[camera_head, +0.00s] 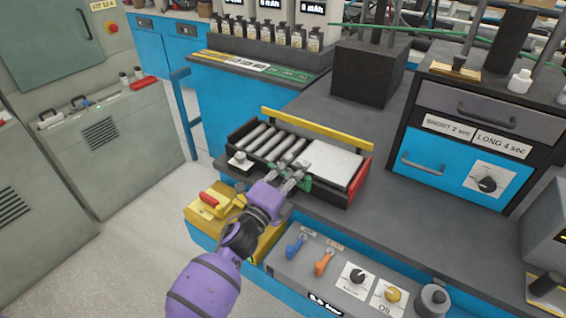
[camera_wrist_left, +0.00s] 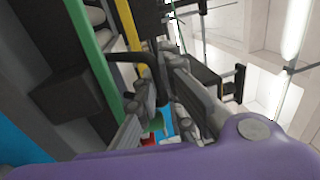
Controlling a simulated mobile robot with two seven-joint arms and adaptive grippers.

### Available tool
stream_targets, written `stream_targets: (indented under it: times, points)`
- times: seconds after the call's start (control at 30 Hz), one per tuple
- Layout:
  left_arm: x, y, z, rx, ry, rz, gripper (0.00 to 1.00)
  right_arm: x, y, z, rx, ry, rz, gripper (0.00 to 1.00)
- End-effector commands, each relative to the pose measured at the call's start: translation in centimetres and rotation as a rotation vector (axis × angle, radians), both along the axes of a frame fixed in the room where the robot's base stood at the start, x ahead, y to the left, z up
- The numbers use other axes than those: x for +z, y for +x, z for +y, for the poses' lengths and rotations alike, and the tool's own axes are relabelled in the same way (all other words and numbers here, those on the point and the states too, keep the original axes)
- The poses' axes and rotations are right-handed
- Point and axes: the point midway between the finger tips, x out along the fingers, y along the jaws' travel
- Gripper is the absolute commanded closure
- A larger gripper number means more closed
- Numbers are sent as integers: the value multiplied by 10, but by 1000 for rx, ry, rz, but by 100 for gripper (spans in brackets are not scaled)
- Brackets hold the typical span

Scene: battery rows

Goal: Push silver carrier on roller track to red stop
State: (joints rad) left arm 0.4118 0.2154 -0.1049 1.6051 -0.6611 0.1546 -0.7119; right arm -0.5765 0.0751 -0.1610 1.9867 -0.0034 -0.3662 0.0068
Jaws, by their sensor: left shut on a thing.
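The silver carrier (camera_head: 333,163) is a flat pale plate at the right part of the roller track (camera_head: 240,132). Its right edge is close to the red stop (camera_head: 358,182) at the track's right end; I cannot tell whether they touch. My left gripper (camera_head: 298,176) is at the carrier's front left side, shut on a small green handle (camera_head: 306,184), partly hidden by the fingers. In the left wrist view the fingers (camera_wrist_left: 170,110) are close together around a small green piece. My right gripper is not in view.
A yellow rail (camera_head: 318,128) runs behind the track. A black box (camera_head: 370,74) and a drawer unit (camera_head: 470,130) stand beyond it. A grey panel with knobs and levers (camera_head: 335,272) and a yellow box (camera_head: 215,212) are in front. Bare counter lies right of the track.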

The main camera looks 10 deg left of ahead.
Motion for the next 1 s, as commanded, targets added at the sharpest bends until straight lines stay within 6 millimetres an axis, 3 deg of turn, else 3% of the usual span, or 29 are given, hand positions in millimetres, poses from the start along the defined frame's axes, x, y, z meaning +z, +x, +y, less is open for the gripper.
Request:
stream_targets:
  times: [0.5, 0.53, 0.67, 1.0]
  points:
    - [-2, -5, -11, -4, 0, 2, 100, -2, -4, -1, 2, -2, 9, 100]
    - [-2, -5, -12, -4, 0, 2, 89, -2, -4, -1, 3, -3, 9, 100]
    - [-2, -4, -11, -3, -1, 2, 72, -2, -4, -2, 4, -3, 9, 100]
    - [-1, -5, -9, 0, -1, 1, 72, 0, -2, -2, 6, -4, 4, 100]
